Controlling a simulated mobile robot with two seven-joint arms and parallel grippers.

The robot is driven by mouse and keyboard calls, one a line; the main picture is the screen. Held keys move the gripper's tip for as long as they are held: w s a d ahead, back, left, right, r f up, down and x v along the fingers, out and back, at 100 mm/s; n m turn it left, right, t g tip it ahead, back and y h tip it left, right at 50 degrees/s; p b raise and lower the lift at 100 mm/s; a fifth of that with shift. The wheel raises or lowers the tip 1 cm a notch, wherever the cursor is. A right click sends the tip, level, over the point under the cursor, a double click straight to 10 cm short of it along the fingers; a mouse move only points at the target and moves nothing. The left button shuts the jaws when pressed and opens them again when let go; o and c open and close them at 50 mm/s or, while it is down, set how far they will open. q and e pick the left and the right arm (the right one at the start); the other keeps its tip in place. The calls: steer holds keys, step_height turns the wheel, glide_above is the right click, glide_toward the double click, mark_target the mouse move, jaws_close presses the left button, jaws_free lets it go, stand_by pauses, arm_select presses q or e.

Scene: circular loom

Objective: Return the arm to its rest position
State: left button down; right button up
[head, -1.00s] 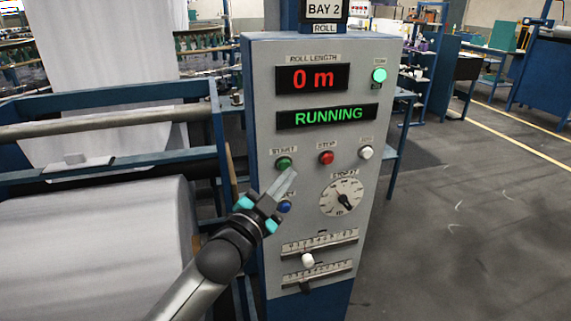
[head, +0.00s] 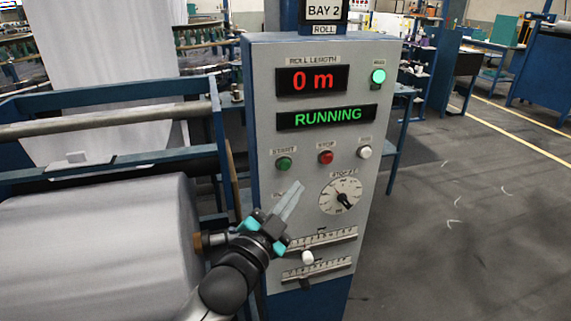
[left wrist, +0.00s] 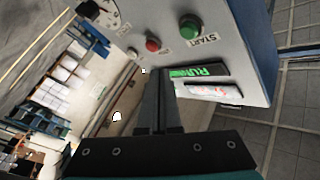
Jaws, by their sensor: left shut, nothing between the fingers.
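My left gripper (head: 291,203) is shut and empty in front of the lower left part of the grey control panel (head: 254,110), below the green START button (head: 284,163). It hides the blue button's place. The red STOP button (head: 325,157) and a white button (head: 364,152) sit to the right of START. The display reads RUNNING (head: 328,117) in green and the roll length display (head: 312,80) reads 0 m. In the left wrist view the shut fingers (left wrist: 158,80) point toward the panel, with the START button (left wrist: 190,26) beyond them. My right gripper is not in view.
A dial (head: 341,196) and two sliders (head: 320,243) are on the panel near the gripper. A large white fabric roll (head: 95,245) on a blue frame lies to the left. Grey floor (head: 470,220) at the right is open.

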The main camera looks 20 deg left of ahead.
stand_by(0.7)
arm_select(q)
step_height(320, 180, down, 22)
steer(key=s+a+n+g+y, duration=0.2)
steer(key=n+g, duration=0.1)
steer(key=g, duration=0.2)
steer(key=s+a+f+n+g+y+b, duration=0.15)
steer(key=s+f, duration=0.25)
steer(key=f, duration=0.4)
steer(key=s+f+g+h+p, duration=0.1)
steer(key=s+f+g, duration=0.3)
steer(key=f, duration=0.5)
steer(key=s+f+n+g, duration=0.1)
steer(key=s+f+g, duration=0.1)
steer(key=s+f, duration=0.4)
steer(key=s+f+g+y, duration=0.1)
steer(key=s+f+g, duration=0.2)
steer(key=s, duration=1.4)
steer(key=s+a+f+n+g+b, duration=0.1)
steer(key=s+f+g, duration=0.1)
steer(key=s+f, duration=0.8)
steer(key=shift+s+n+g, duration=0.35)
steer(key=shift+s, duration=0.5)
steer(key=shift+f, duration=0.1)
